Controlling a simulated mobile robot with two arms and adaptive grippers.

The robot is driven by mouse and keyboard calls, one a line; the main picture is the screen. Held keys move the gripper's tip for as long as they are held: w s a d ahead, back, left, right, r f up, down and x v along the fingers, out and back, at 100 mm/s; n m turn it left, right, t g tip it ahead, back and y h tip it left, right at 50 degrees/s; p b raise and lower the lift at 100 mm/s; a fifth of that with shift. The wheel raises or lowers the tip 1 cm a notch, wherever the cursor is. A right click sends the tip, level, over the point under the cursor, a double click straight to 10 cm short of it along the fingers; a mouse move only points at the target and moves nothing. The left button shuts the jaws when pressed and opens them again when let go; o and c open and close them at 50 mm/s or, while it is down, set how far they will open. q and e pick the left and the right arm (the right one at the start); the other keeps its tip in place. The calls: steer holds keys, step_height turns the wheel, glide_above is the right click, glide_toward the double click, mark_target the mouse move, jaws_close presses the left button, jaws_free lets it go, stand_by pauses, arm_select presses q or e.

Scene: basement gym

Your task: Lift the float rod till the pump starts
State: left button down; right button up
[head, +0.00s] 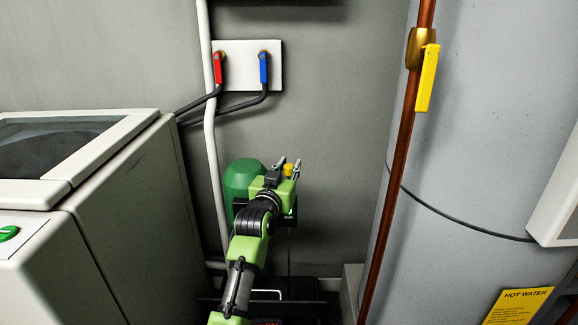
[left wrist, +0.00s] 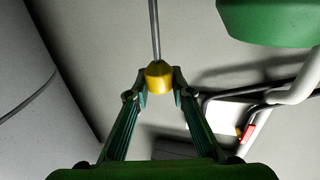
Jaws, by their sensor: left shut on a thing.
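My left gripper (head: 288,166) reaches in from below in the head view, beside a green pump housing (head: 240,179). Its fingers are closed on the yellow knob (head: 288,171) of the float rod. In the left wrist view the knob (left wrist: 159,77) sits between the two fingertips, and the thin grey rod (left wrist: 154,30) runs straight from it to the top edge. The green housing (left wrist: 270,18) also shows there, at upper right. In the head view my arm and gripper hide most of the rod. My right gripper is in neither view.
A washing machine (head: 125,210) stands on the left and a grey hot water tank (head: 450,130) on the right, with a copper pipe (head: 385,190) before it. A white pipe (head: 211,140) runs down the wall past a valve plate (head: 242,88).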

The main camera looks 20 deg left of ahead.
arm_select(q)
steer(key=c, duration=1.8)
jaws_free()
steer(key=shift+o, duration=0.2)
steer(key=shift+s, duration=0.1)
steer(key=s, duration=1.2)
steer(key=shift+d+f, duration=0.1)
steer(key=shift+f, duration=0.05)
